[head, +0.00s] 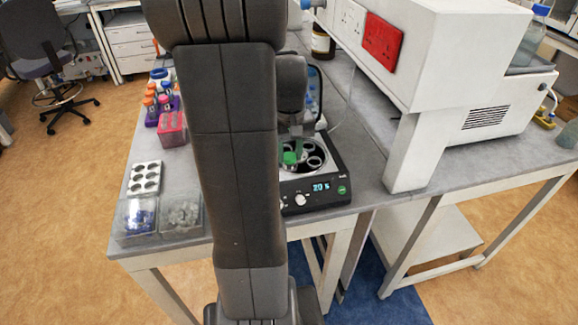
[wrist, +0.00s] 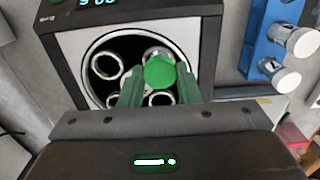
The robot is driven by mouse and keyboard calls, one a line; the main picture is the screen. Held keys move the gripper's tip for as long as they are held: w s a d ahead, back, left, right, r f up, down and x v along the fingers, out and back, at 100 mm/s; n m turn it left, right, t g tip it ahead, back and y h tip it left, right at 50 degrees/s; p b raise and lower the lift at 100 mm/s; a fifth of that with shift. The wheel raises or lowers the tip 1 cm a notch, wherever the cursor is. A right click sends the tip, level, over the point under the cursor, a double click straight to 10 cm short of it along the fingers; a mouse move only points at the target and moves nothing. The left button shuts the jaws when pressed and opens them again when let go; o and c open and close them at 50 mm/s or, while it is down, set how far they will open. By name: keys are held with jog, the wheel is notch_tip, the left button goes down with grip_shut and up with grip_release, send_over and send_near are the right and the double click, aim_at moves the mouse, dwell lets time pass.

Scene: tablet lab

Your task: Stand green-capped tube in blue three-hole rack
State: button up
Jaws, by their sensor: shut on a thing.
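My gripper (wrist: 159,84) is shut on the green cap of the green-capped tube (wrist: 160,72), with one green finger on each side of the cap. The cap sits over one of the round holes of the black device; the tube body is hidden, so I cannot tell how deep it stands. In the head view the green cap (head: 289,158) shows at the device's well, just right of my arm. A blue rack (wrist: 262,40) is at the right of the wrist view, with two white-capped tubes (wrist: 300,42) at it. Its holes are not clearly visible.
The black device (head: 325,188) has a lit display and several metal-rimmed holes. A large white machine (head: 430,70) stands to its right. On the left are a metal block (head: 145,178), clear boxes (head: 136,218), a pink rack (head: 172,128) and orange-capped tubes.

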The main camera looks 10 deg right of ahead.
jog(key=shift+r+p, duration=2.95)
jog(key=shift+r, duration=0.8)
jog(key=shift+r, duration=0.15)
notch_tip(320, 180, up, 4)
jog(key=shift+f+p, duration=0.1)
jog(key=shift+p, duration=1)
jog(key=shift+a, duration=0.15)
jog(key=s+a, duration=0.3)
jog(key=a, duration=0.5)
jog(key=s+a, duration=0.4)
jog(key=a, duration=0.5)
jog(key=shift+s+a, duration=0.25)
jog(key=shift+s, duration=0.05)
jog(key=shift+f, duration=0.15)
